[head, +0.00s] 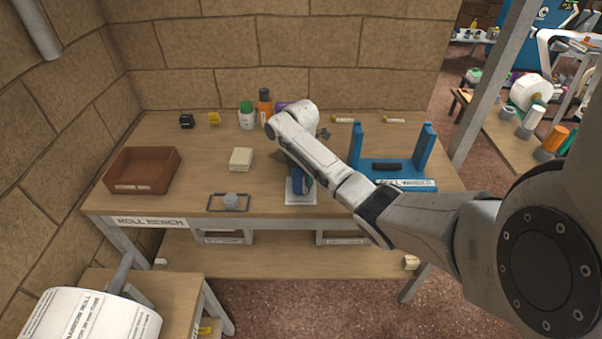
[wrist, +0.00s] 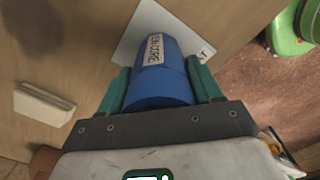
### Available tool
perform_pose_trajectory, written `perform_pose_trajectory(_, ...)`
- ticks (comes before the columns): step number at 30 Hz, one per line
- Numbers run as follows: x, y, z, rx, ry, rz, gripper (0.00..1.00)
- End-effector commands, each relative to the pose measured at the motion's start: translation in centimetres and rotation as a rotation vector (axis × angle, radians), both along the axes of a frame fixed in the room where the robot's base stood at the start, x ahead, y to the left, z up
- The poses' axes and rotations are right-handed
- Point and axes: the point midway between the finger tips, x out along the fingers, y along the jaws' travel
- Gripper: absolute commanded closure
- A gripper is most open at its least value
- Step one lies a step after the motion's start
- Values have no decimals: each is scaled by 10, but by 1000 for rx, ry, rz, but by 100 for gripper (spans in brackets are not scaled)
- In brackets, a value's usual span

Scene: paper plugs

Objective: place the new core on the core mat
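The new core is a blue cylinder with a white label, seen in the wrist view (wrist: 160,82) and partly hidden by my arm in the head view (head: 298,181). My gripper (wrist: 162,85) is shut on it, with a teal finger against each side. The core mat is a white square on the bench, below the core in the head view (head: 300,198) and behind its far end in the wrist view (wrist: 132,38). The core stands roughly upright over the mat. I cannot tell whether its lower end touches the mat.
On the bench, a brown bin (head: 142,172) stands at the left and a cream block (head: 241,158) lies left of the mat. A blue stand (head: 424,150) is at the right; bottles (head: 247,117) stand behind.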

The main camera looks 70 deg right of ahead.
Motion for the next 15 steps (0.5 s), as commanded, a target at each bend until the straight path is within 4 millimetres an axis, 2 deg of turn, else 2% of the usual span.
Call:
perform_pose_trajectory(1,0,0,0,0,0,0,31)
perform_pose_trajectory(7,0,0,1,0,0,0,12)
perform_pose_trajectory(15,0,0,3,-1,0,0,12)
